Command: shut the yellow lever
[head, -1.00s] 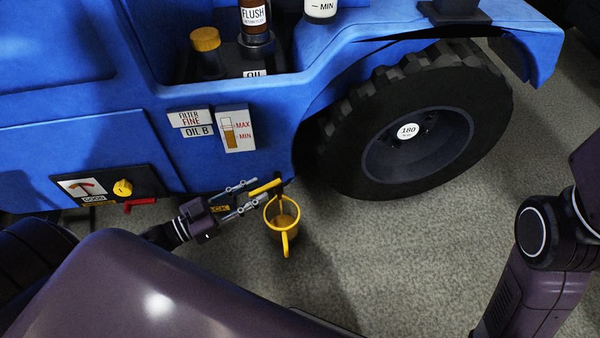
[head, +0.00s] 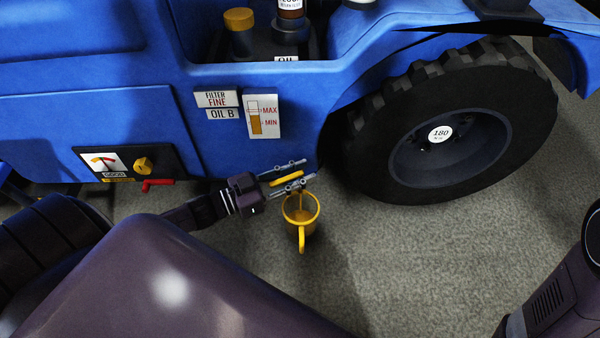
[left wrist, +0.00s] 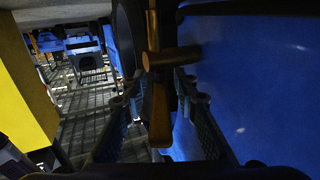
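The yellow lever (head: 287,178) sits low on the blue vehicle's side, just above a yellow cup (head: 318,214). My left gripper (head: 303,169) is open, with one finger on each side of the lever. In the left wrist view the lever (left wrist: 159,112) lies between the two fingers (left wrist: 160,118), with a gap on both sides. A short brass-coloured cylinder (left wrist: 172,57) crosses its far end. The lever's mounting is partly hidden by the gripper. My right gripper is out of view.
A panel with a gauge, a yellow knob (head: 143,165) and a red handle (head: 158,184) is at left. A MAX/MIN level gauge (head: 262,114) is above the gripper. A big black tyre (head: 354,137) stands to the right. Open floor (head: 420,250) lies in front.

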